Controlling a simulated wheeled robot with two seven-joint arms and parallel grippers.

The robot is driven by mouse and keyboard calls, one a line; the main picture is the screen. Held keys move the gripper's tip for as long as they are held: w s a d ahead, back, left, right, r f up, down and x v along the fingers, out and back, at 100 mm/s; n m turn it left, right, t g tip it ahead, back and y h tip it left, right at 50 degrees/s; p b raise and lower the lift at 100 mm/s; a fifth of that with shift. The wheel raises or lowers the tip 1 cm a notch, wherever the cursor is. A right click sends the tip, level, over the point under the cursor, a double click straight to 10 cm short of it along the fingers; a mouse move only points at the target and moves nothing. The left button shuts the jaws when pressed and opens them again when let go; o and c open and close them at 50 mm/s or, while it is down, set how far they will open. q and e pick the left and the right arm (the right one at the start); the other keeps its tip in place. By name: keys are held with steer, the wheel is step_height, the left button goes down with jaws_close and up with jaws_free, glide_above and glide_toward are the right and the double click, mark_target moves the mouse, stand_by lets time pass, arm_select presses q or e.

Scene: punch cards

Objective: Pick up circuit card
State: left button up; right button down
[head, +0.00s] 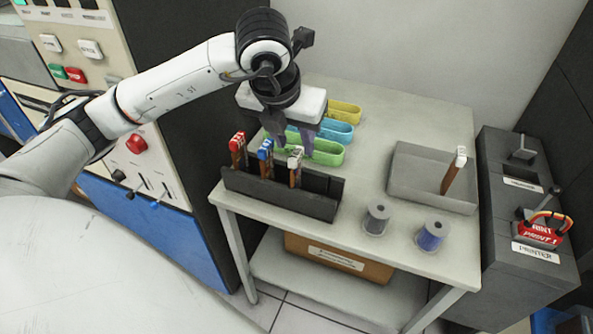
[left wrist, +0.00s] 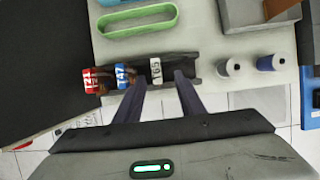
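Three brown circuit cards stand in a black rack (head: 260,190) on the table. One has a red top (head: 237,145), one a blue top (head: 265,150), one a white top (head: 295,158). Another white-topped card (head: 453,172) stands in a grey tray (head: 415,188) at the right. My left gripper (head: 293,140) is above and behind the rack, near the white-topped card. In the left wrist view its fingers (left wrist: 160,80) are apart, and the white top (left wrist: 155,71) shows between the fingertips. I see no card gripped. My right gripper is out of view.
Yellow, blue and green (head: 322,153) oblong holders lie behind the rack. Two spools, grey (head: 376,219) and blue (head: 431,236), stand at the table's front. A dark printer cabinet (head: 515,225) is at the right and a control panel at the left. The table's middle is clear.

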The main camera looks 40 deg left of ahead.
mark_target(295, 154)
arm_select(q)
steer(key=x, duration=0.5)
steer(key=shift+a+f+p, duration=0.15)
steer(key=shift+a+p, duration=0.2)
steer(key=shift+p, duration=0.05)
steer(key=shift+s, duration=0.1)
jaws_close()
